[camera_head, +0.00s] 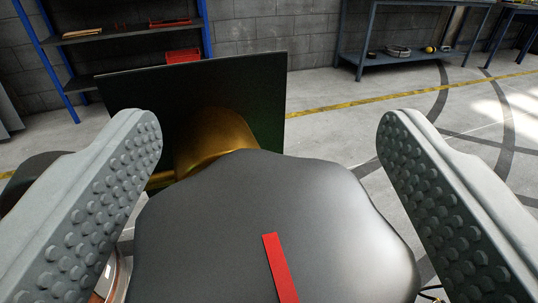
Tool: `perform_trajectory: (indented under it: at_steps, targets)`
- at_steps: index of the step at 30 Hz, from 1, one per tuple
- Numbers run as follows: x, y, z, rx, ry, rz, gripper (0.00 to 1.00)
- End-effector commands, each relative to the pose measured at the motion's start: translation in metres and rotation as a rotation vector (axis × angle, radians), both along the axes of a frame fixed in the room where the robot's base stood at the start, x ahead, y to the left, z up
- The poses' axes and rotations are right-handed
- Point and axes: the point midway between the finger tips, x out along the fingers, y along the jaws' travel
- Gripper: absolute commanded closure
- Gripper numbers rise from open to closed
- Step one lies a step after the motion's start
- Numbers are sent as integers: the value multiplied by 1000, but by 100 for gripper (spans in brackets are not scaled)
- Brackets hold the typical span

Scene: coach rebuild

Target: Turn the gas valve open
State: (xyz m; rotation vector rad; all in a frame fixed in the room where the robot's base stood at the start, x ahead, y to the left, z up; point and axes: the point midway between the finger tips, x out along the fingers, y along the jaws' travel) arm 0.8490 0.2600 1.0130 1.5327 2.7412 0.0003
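The gas valve shows as a large dark grey knob (270,210) with a wavy, lobed edge, close in front of the camera. A red stripe (281,268) on its face runs from near the middle down to the bottom edge, leaning slightly right at its lower end. A brass-coloured body (215,140) shows behind the knob. My gripper (268,150) is open, with one studded grey finger on each side of the knob. Gaps show between the knob and both fingers at their tips; lower down I cannot tell whether they touch.
A dark upright panel (145,100) stands behind the valve. A blue-framed shelf (75,70) with a red bin (183,56) is at the back left, and a blue workbench (410,55) at the back right. Open floor (335,125) with a yellow line lies to the right.

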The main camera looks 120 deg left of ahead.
Motion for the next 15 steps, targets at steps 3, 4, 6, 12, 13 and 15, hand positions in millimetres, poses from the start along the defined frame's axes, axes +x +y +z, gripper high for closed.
perform_trajectory:
  at_steps: [3,4,6,12,13,15]
  targets:
    - [0,0,0,0,0,0,25]
    - [0,0,0,0,0,0,25]
    - [0,0,0,-1,1,0,25]
    - [0,0,0,-1,1,0,25]
    - [0,0,0,-1,1,0,25]
    - [0,0,0,-1,1,0,25]
